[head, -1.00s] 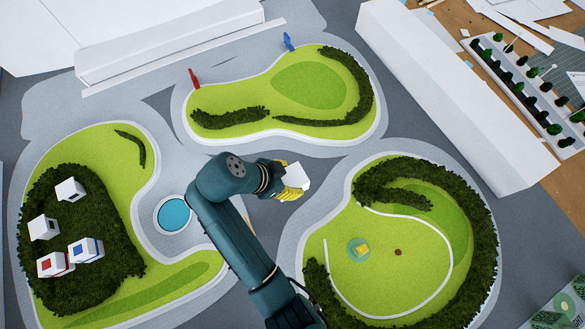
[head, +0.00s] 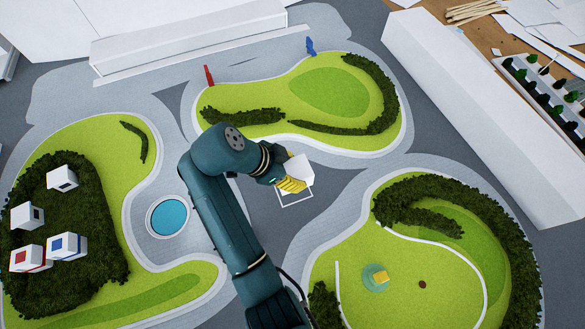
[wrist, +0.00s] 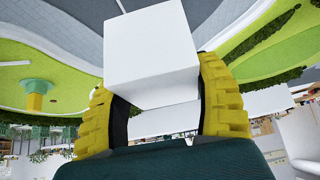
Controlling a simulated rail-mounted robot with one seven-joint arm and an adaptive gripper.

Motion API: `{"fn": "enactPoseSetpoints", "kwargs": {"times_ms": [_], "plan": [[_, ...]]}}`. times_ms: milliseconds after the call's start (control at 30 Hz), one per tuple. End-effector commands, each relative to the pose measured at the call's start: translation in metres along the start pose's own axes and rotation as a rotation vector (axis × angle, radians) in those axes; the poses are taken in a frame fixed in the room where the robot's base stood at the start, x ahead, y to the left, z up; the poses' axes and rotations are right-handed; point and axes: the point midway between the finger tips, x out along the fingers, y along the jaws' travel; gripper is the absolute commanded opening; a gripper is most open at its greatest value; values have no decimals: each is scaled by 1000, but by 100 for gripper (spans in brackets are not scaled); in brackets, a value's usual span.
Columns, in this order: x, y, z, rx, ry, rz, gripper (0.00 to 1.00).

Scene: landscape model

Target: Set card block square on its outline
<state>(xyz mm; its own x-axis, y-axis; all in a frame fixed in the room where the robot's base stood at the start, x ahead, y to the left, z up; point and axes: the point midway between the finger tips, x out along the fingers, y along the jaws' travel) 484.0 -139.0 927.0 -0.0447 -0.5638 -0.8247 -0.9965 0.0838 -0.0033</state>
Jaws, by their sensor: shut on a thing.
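The white card block (head: 300,168) is held by my gripper (head: 290,184), which has yellow fingers. In the wrist view the block (wrist: 150,45) sits between the two yellow finger pads of my gripper (wrist: 156,85). A thin white square outline (head: 296,204) lies on the grey ground, just below the block in the head view. The gripper and block cover the outline's upper part. The block looks raised above the ground and turned relative to the outline, though its exact height is unclear.
Green mounds with hedges surround the grey ground: one behind (head: 330,92), one at right (head: 350,268), one at left (head: 110,150). A round blue pond (head: 169,218) lies left of my arm. Long white buildings (head: 190,45) stand behind, with another at right (head: 480,110).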

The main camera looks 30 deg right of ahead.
Motion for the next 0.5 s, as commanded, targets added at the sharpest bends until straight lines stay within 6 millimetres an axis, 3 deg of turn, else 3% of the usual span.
{"fn": "enactPoseSetpoints", "kwargs": {"times_ms": [500], "plan": [[49, 1, 34, -2, 0, 3, 26]]}}
